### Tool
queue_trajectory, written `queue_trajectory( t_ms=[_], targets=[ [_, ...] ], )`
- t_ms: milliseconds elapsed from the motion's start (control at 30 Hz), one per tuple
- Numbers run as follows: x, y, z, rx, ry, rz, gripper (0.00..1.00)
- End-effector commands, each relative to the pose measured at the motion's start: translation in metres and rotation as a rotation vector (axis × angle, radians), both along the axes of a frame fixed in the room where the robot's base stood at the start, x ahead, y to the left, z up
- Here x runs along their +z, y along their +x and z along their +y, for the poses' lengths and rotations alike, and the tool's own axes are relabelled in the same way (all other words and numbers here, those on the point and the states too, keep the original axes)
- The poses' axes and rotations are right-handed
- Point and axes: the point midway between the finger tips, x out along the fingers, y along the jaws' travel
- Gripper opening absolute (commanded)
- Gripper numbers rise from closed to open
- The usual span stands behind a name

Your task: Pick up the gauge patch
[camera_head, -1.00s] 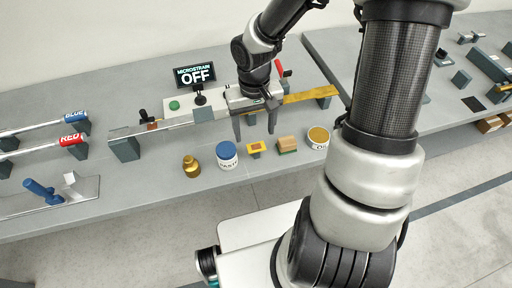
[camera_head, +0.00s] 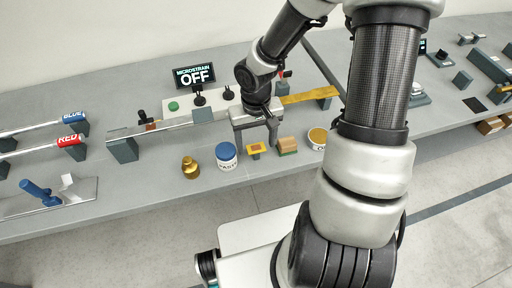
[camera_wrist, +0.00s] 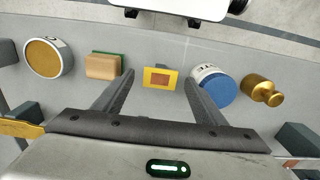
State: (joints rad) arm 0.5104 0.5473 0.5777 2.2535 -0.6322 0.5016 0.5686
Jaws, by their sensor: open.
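The gauge patch (camera_head: 255,148) is a small yellow piece with a reddish-brown centre, on a small grey block near the table's front edge. In the wrist view the gauge patch (camera_wrist: 160,77) lies between and just beyond the two fingertips, apart from both. My gripper (camera_head: 256,138) is above and around the patch's spot, pointing down. In the wrist view my gripper (camera_wrist: 157,80) is open and empty, its fingers to the left and right of the patch.
A blue-lidded jar (camera_head: 226,156) stands left of the patch, close to one finger. A brass weight (camera_head: 190,168) is farther left. A wooden block with green base (camera_head: 287,146) and a gold-topped jar (camera_head: 317,138) stand right.

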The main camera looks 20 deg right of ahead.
Motion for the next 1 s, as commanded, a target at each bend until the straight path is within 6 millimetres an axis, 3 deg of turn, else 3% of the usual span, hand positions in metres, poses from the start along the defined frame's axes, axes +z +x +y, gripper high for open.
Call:
queue_trajectory(
  t_ms=[500, 533, 800, 1000],
  targets=[
    [-0.0038, 0.0001, 0.0004, 0.000, 0.000, 0.000, 0.65],
    [-0.0038, 0.0001, 0.0003, 0.000, 0.000, 0.000, 0.63],
    [-0.0038, 0.0001, 0.0002, 0.000, 0.000, 0.000, 0.21],
    [-0.0038, 0.0001, 0.0002, 0.000, 0.000, 0.000, 0.21]
  ],
)
